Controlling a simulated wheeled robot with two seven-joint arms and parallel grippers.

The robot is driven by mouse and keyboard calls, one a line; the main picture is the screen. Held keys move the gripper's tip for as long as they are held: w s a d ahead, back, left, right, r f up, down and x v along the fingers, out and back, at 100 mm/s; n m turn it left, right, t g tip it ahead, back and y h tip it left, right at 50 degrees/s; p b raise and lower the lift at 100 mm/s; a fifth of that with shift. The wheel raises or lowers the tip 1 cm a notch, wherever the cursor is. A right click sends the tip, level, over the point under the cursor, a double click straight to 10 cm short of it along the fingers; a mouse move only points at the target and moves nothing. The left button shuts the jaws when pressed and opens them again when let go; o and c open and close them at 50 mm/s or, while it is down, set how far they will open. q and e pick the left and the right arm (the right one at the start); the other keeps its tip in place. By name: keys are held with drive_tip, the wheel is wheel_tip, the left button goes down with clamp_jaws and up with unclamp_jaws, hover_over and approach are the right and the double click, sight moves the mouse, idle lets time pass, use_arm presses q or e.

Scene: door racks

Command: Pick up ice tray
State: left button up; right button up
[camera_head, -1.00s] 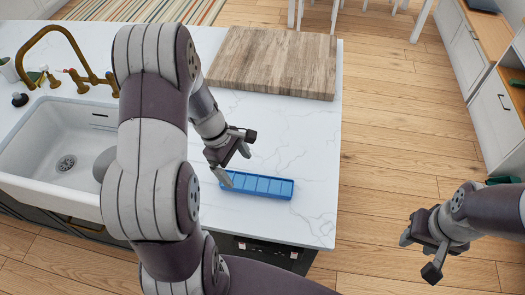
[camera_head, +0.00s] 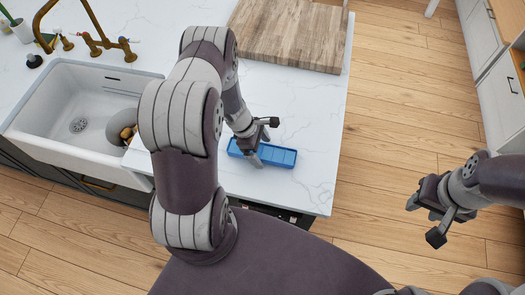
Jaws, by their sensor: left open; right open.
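The blue ice tray (camera_head: 279,157) lies flat on the white counter near its front edge. My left gripper (camera_head: 264,143) is open at the left part of the tray, with one finger reaching down over it and the other above and to the right. The gripper hides part of the tray. I cannot tell whether a finger touches it. My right gripper (camera_head: 424,215) is open and empty, out over the wooden floor to the right of the counter.
A wooden board (camera_head: 290,35) lies on the counter behind the tray. A white sink (camera_head: 70,110) with a brass faucet (camera_head: 85,35) is at the left. The counter (camera_head: 322,120) is bare to the right of the tray. White cabinets (camera_head: 505,90) stand at the far right.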

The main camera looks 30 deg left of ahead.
use_arm(q)
drive_tip(key=shift+a, duration=0.2)
drive_tip(key=shift+c, duration=0.9)
drive_tip(key=shift+a+f, duration=0.1)
drive_tip(key=shift+a, duration=0.05)
drive_tip(key=c, duration=0.5)
drive_tip(key=shift+w, duration=0.1)
drive_tip(key=c, duration=0.5)
drive_tip(key=shift+d, duration=0.25)
drive_tip(key=shift+c, duration=0.7)
drive_tip(key=shift+r, duration=0.2)
